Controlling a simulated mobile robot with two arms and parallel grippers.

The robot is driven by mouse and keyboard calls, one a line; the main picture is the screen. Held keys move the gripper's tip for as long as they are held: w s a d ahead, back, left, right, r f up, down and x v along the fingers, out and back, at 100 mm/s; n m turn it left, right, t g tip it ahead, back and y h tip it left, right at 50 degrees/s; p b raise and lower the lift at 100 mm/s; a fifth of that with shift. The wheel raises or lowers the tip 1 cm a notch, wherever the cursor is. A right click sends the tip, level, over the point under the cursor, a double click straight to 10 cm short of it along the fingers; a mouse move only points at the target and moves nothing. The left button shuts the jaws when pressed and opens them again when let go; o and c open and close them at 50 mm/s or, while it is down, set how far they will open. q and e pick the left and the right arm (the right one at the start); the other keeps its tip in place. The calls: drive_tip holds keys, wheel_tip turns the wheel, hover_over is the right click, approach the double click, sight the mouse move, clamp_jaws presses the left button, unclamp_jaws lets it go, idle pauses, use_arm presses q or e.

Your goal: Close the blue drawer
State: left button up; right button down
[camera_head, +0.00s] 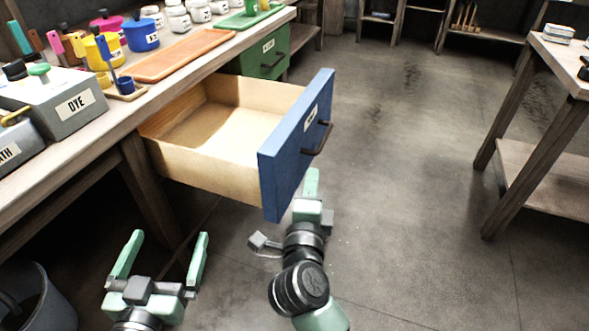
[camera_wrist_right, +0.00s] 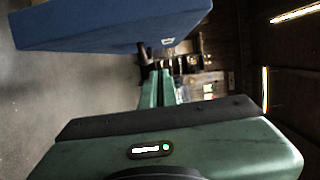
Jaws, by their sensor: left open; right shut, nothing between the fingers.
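The blue drawer (camera_head: 296,148) is pulled far out from under the workbench, and its pale wooden box looks empty. Its dark handle (camera_head: 319,138) is on the right side of the blue front. My right gripper (camera_head: 312,182) is shut and empty, just below the lower right part of the drawer front; I cannot tell whether it touches. In the right wrist view the blue drawer front (camera_wrist_right: 110,22) fills the upper left, with my green fingers (camera_wrist_right: 158,88) beside it. My left gripper (camera_head: 163,248) is open and empty, low in front of the bench.
The workbench holds a terracotta tray (camera_head: 183,55), paint pots and a grey DYE box (camera_head: 62,103). A green drawer (camera_head: 266,54) is behind the blue one. A grey bin (camera_head: 38,300) stands at lower left. A side table (camera_head: 552,120) is at right, with clear floor between.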

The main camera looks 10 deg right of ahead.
sight(295, 166)
use_arm(q)
wheel_tip(295, 166, up, 11)
drive_tip(key=s+t+h+b, duration=0.2)
drive_tip(key=t, duration=0.4)
drive_tip(key=shift+s+d, duration=0.25)
drive_tip(key=shift+d, duration=0.15)
use_arm(e)
drive_tip(key=w, duration=0.1)
drive_tip(key=w+a, duration=0.1)
drive_tip(key=w, duration=0.1)
drive_tip(key=w+a, duration=0.1)
drive_tip(key=w, duration=0.1)
drive_tip(key=shift+w+a, duration=0.1)
drive_tip(key=shift+a, duration=0.05)
use_arm(q)
drive_tip(key=shift+w+f, duration=0.1)
drive_tip(key=shift+f, duration=0.1)
